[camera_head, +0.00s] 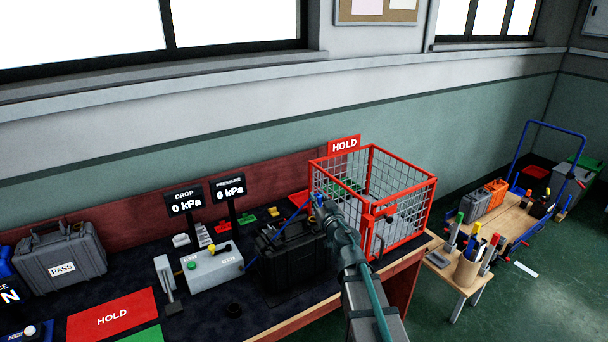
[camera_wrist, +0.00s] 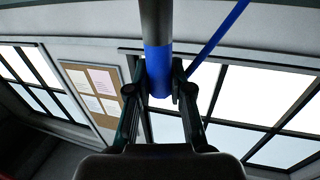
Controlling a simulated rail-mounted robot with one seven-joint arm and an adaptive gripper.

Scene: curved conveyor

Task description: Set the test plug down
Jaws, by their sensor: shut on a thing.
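The test plug (camera_wrist: 157,58) is a dark cylinder with a blue band, seen close up in the wrist view. My gripper (camera_wrist: 160,88) is shut on it, with one finger on each side of the blue band. In the head view my gripper (camera_head: 319,203) is above the right end of the open black case (camera_head: 287,262), in front of the red wire cage. A small blue part shows at its tip, but the plug is mostly hidden there. A blue hose (camera_wrist: 222,38) runs up and right behind the plug in the wrist view.
The red cage (camera_head: 428,205) with a HOLD sign (camera_head: 344,145) stands close right of my gripper. A grey tester box (camera_head: 213,267) and two 0 kPa displays (camera_head: 184,202) are to the left. A grey PASS case (camera_head: 62,262) and red HOLD mat (camera_head: 112,317) lie further left.

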